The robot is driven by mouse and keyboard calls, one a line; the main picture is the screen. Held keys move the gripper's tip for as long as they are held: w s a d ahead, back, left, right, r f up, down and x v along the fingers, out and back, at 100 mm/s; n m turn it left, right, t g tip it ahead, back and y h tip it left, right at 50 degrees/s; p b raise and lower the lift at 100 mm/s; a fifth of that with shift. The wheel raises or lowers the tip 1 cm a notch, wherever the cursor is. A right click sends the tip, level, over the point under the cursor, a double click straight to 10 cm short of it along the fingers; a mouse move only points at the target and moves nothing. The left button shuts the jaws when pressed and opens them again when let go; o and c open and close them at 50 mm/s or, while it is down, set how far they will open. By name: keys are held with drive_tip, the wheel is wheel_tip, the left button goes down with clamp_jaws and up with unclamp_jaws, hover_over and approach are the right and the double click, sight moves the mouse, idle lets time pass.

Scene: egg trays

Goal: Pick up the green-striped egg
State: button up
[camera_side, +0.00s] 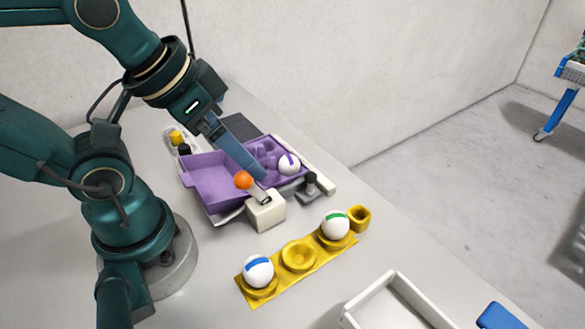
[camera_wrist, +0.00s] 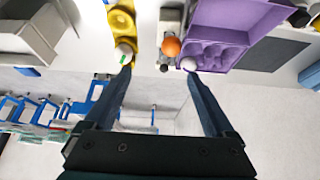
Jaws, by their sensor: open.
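The green-striped egg (camera_side: 335,225) is white with a green band and sits in the far cup of the yellow tray (camera_side: 299,256). It also shows in the wrist view (camera_wrist: 123,54), near the tip of the left finger in the picture. My gripper (camera_side: 264,178) hangs over the purple carton (camera_side: 207,177), up and to the left of this egg in the side view. In the wrist view its two fingers (camera_wrist: 158,72) are wide apart with nothing held between them.
A blue-striped egg (camera_side: 258,271) sits in the near cup of the yellow tray; the middle cup is empty. A purple-striped egg (camera_side: 288,164) sits in the purple carton. An orange ball (camera_side: 243,180) is by a white block (camera_side: 265,211). A white box (camera_side: 396,303) stands at the front.

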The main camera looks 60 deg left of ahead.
drive_tip(key=w+d+r, duration=0.2)
drive_tip(key=w, duration=0.2)
drive_tip(key=m+g+h, duration=0.2)
drive_tip(key=g, duration=0.2)
approach(338, 213)
drive_tip(key=w, duration=0.1)
drive_tip(key=shift+g, duration=0.9)
drive_tip(key=f, duration=0.5)
drive_tip(key=shift+w+d+f, duration=0.25)
drive_tip(key=shift+w+d, duration=0.05)
drive_tip(key=shift+d, duration=0.1)
drive_tip(key=shift+s+d+f, duration=0.1)
drive_tip(key=shift+d+f, duration=0.15)
drive_tip(key=shift+f, duration=1)
drive_tip(key=shift+s+d+f, duration=0.1)
drive_tip(key=shift+d+f, duration=0.1)
drive_tip(key=shift+f, duration=1.1)
drive_tip(key=shift+w, duration=0.1)
drive_tip(key=c, duration=0.9)
